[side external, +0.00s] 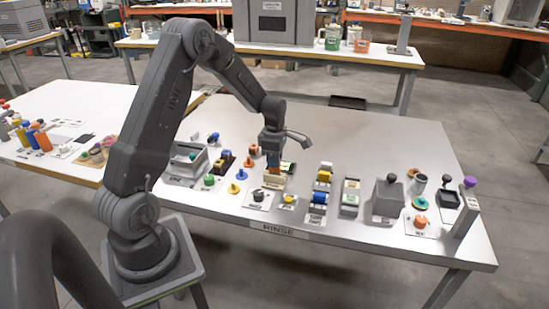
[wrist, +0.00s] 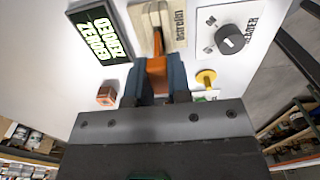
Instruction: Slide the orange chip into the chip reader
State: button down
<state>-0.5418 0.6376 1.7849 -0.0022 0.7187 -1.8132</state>
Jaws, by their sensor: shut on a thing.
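The orange chip (wrist: 156,66) is between the fingers of my gripper (wrist: 160,78), which is shut on it. In the wrist view the chip's far end points at the dark slot of the beige chip reader (wrist: 176,32) and overlaps it. I cannot tell how deep the chip sits in the slot. In the side view my gripper (side external: 273,150) is pointed down directly above the reader (side external: 274,181), and the chip is small and mostly hidden there.
A display reading ZEROED (wrist: 100,35) stands beside the reader. A panel with a dark knob (wrist: 230,40) is on its other side. A yellow peg (wrist: 206,77) and a small orange-brown block (wrist: 106,95) are close to the fingers. Clear tabletop (side external: 400,150) lies behind and right.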

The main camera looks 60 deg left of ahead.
aim_at(275, 172)
jog(key=shift+f, duration=1.75)
jog(key=c, duration=1)
grip_release()
